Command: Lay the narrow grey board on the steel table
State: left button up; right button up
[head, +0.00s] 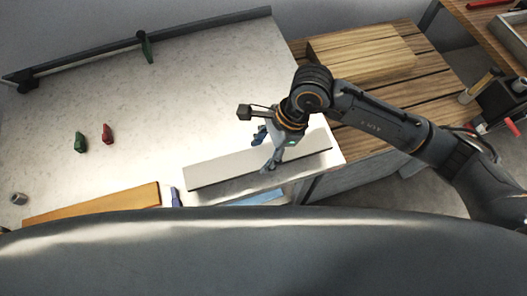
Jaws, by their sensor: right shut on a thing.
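The narrow grey board (225,170) is a long pale plank with a dark lower edge, near the front right of the pale metal-looking table (190,100). My right gripper (270,160) is shut on it near its middle, and the fingers partly cover it. A dark shadow lies along its front side; I cannot tell whether the board touches the table or hangs slightly above it. My left gripper is not in view.
Green (80,142) and red (108,134) pieces stand at left. A dark rail (190,34) bounds the back. A wooden block (362,55) rests on slatted wood at right. The table's middle is clear.

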aim_at(267, 152)
jog(key=f, duration=0.3)
jog(key=shift+w+f+p, duration=0.25)
jog(key=shift+f+p, duration=0.05)
jog(key=shift+p, duration=0.05)
jog(key=shift+f, duration=0.25)
jog(key=o, duration=0.9)
jog(key=shift+b, duration=0.3)
jog(key=o, duration=0.5)
jog(key=shift+c, duration=0.2)
jog(key=shift+r+p, duration=0.2)
jog(key=shift+p, duration=0.1)
jog(key=shift+w+d+r, duration=0.1)
jog(key=shift+r, duration=0.1)
jog(key=b+v, duration=0.2)
jog(key=v, duration=0.9)
jog(key=shift+r, duration=0.25)
